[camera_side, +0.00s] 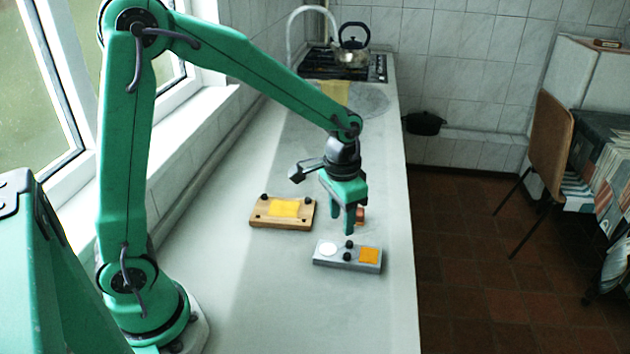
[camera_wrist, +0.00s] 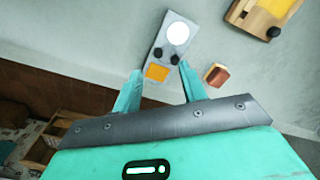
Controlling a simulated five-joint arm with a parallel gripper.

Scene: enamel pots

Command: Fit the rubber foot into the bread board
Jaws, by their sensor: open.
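The wooden bread board (camera_side: 268,221) lies on the counter, with a yellow patch on top and small dark round spots near its corners. Part of it shows at the top right of the wrist view (camera_wrist: 248,17), with one black foot (camera_wrist: 273,32). Two black rubber feet (camera_side: 347,256) stand on a grey tray (camera_side: 322,262), between a white disc and an orange square; both feet show in the wrist view (camera_wrist: 174,59). My gripper (camera_side: 346,226) is open and empty above the tray. In the wrist view its fingertips (camera_wrist: 160,70) appear either side of the tray's orange end.
A small brown block (camera_wrist: 216,74) lies beside the tray, partly hidden behind my gripper in the side view. The counter's right edge is close to the tray. A kettle (camera_side: 353,44) and hob stand at the far end.

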